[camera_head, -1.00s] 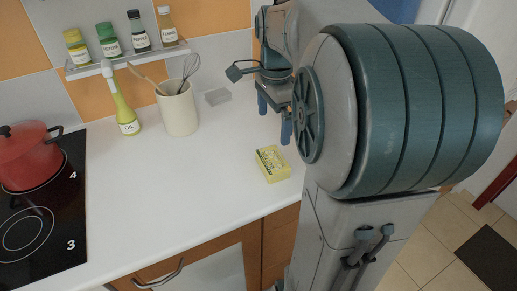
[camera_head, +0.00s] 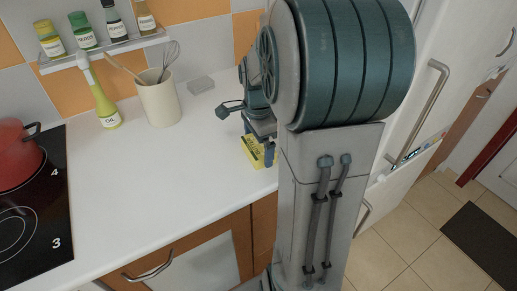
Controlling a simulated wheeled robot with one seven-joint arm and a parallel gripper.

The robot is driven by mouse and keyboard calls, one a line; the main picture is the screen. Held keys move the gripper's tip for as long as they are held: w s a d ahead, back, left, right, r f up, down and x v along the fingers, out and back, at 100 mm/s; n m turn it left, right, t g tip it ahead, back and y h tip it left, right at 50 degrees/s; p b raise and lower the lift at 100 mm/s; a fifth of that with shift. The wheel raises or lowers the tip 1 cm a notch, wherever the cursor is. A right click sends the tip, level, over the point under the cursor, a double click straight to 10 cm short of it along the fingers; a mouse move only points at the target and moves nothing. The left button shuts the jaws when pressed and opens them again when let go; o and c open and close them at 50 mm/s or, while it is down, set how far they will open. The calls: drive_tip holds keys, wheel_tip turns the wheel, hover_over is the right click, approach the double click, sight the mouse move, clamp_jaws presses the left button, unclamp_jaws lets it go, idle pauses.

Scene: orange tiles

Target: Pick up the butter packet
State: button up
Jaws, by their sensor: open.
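The butter packet (camera_head: 251,153) is a small yellow box lying on the white counter, near its front edge and close to my arm. My gripper (camera_head: 262,158) is low over the packet, with its blue-grey fingers at the packet's right part. The fingers and my arm hide part of the packet. The gripper is open. I cannot tell whether the fingers touch the packet or stand around it.
A cream utensil pot (camera_head: 160,103) and an oil bottle (camera_head: 105,106) stand at the back of the counter. A small grey box (camera_head: 201,85) lies near the wall. A red pot (camera_head: 16,155) sits on the black hob (camera_head: 40,215) at left. The middle counter is clear.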

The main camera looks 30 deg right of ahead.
drive_tip(key=shift+f, duration=0.25)
drive_tip(key=c, duration=0.8)
drive_tip(key=shift+c, duration=0.3)
drive_tip(key=shift+r, duration=0.15)
